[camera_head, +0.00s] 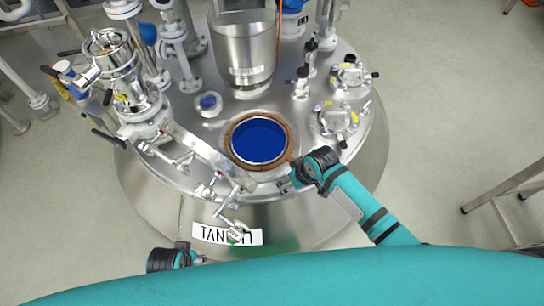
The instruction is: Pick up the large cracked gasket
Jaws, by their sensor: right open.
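The large gasket is a brown ring (262,167) around the round blue opening (258,140) in the middle of the steel tank lid. No crack can be made out at this size. My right gripper (287,177) is open and empty at the lower right edge of the ring, its fingers pointing left toward it. I cannot tell whether a finger touches the ring. My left gripper (190,256) is low at the left, in front of the tank near its label, away from the gasket. Its fingers are too small and partly hidden to read.
The lid (210,125) carries a tall steel cylinder (246,55) behind the opening, a valve assembly (135,90) at left and clamped ports (338,120) at right. A pipe (195,148) runs close along the opening's left side. A small blue port (208,103) lies behind left.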

